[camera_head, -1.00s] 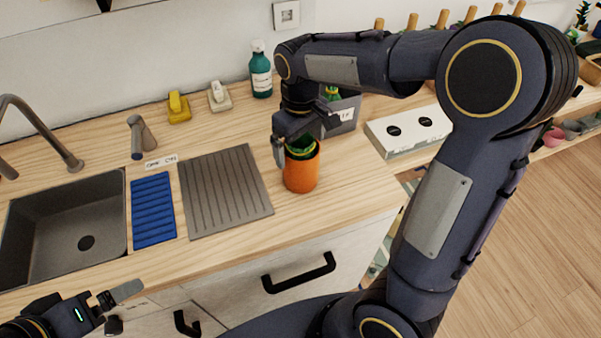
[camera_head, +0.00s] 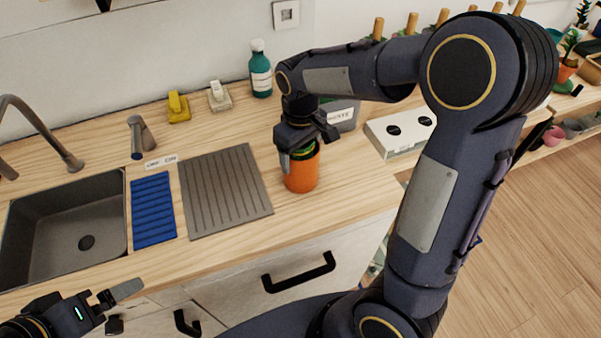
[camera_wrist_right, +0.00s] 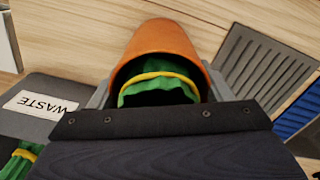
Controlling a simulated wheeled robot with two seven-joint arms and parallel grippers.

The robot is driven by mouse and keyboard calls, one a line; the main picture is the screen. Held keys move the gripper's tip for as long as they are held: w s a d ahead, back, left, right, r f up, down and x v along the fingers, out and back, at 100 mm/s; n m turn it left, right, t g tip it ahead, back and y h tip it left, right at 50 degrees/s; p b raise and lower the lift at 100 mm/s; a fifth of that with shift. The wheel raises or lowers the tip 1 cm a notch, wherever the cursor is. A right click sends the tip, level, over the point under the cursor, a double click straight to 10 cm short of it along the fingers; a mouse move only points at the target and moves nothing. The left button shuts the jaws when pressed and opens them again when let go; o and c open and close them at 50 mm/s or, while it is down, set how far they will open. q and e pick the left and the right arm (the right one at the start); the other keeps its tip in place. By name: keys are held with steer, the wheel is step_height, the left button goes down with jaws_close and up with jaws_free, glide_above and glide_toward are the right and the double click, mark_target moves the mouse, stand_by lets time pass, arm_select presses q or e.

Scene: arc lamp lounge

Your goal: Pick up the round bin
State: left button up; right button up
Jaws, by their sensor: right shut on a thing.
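The round bin (camera_head: 302,176) is an orange, open-topped cylinder on the wooden counter, right of the grey drainboard. It holds something green with a yellow band. My right gripper (camera_head: 300,150) reaches down from above and is shut on the bin's upper part. In the right wrist view the bin (camera_wrist_right: 165,38) sits between the fingers (camera_wrist_right: 160,92), with the green thing (camera_wrist_right: 158,92) inside it. The bin looks upright; I cannot tell whether it touches the counter. My left gripper (camera_head: 120,305) is at the bottom left, away from the bin, its jaw gap unclear.
A grey waste box (camera_head: 343,115) with a label stands just behind the bin. A white box with black discs (camera_head: 400,135) is to the right. The ribbed drainboard (camera_head: 225,190), blue mat (camera_head: 152,208) and sink (camera_head: 65,230) lie left. A green bottle (camera_head: 260,72) stands at the wall.

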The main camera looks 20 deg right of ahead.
steer(key=shift+r, duration=0.15)
steer(key=shift+c, duration=0.5)
steer(key=s+a+r+b, duration=0.1)
steer(key=s+a+r, duration=0.7)
steer(key=s+r, duration=0.3)
steer(key=shift+a+r, duration=0.4)
steer(key=shift+r, duration=0.5)
